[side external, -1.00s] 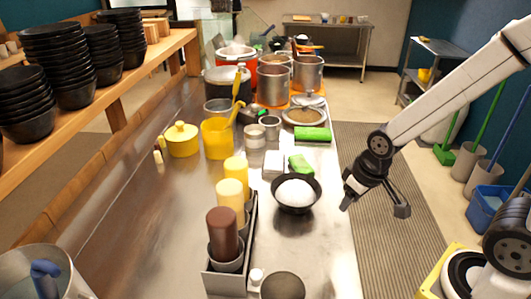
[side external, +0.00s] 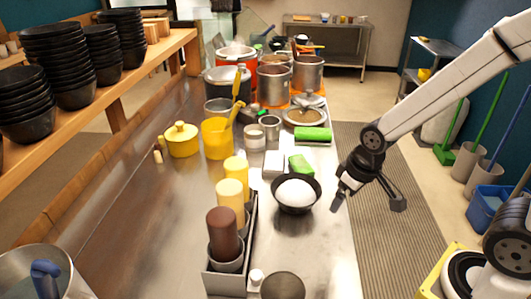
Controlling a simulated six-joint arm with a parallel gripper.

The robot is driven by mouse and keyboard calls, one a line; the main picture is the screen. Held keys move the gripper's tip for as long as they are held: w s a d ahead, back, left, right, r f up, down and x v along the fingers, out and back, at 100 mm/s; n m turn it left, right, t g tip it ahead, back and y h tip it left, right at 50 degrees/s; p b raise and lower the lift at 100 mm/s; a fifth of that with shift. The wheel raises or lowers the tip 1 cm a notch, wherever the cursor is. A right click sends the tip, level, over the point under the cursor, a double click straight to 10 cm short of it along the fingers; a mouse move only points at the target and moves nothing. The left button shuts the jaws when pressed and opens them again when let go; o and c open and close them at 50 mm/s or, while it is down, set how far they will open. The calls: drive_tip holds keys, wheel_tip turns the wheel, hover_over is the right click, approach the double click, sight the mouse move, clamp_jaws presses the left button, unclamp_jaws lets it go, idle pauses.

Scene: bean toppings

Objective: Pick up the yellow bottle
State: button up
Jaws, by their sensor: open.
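Two yellow bottles stand in a narrow metal rack (side external: 212,282) on the steel counter. The nearer yellow bottle (side external: 230,191) is just behind a brown bottle (side external: 222,230), and the farther yellow bottle (side external: 236,172) is behind that. The lower parts of the bottles are hidden by cups and the rack. My gripper (side external: 367,205) is open and empty. It hangs to the right of the rack, near the counter's right edge, beside a black bowl of white food (side external: 296,192). It is clear of both yellow bottles.
The black bowl lies between my gripper and the rack. A yellow container (side external: 216,140), a yellow pot (side external: 182,140) and steel pots (side external: 272,84) stand farther back. Green items (side external: 312,134) lie near the right edge. The counter left of the rack is clear.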

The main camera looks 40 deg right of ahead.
sight(235, 162)
drive_tip(key=w+a+r+n+g, duration=0.1)
drive_tip(key=w+a+r+n, duration=0.1)
drive_tip(key=w+a+n, duration=0.2)
drive_tip(key=w+a+r+n, duration=0.2)
drive_tip(key=w+a+n, duration=0.2)
drive_tip(key=w+n, duration=0.3)
drive_tip(key=w+a+r+n+g, duration=0.1)
drive_tip(key=w+a+n, duration=0.3)
drive_tip(key=w, duration=0.5)
drive_tip(key=shift+w+a+r+n+g, duration=0.2)
drive_tip(key=shift+r+n, duration=0.15)
drive_tip(key=shift+n, duration=0.25)
drive_tip(key=shift+w+a+r+n+g, duration=0.1)
drive_tip(key=shift+w+a+r+n, duration=0.1)
drive_tip(key=shift+r+n, duration=0.3)
drive_tip(key=shift+w+a+n, duration=0.45)
drive_tip(key=shift+w+n, duration=0.2)
drive_tip(key=shift+n, duration=0.15)
drive_tip(key=shift+f, duration=0.15)
drive_tip(key=shift+f, duration=1.2)
drive_tip(key=shift+f, duration=0.15)
drive_tip(key=shift+f, duration=2.45)
drive_tip(key=c, duration=0.4)
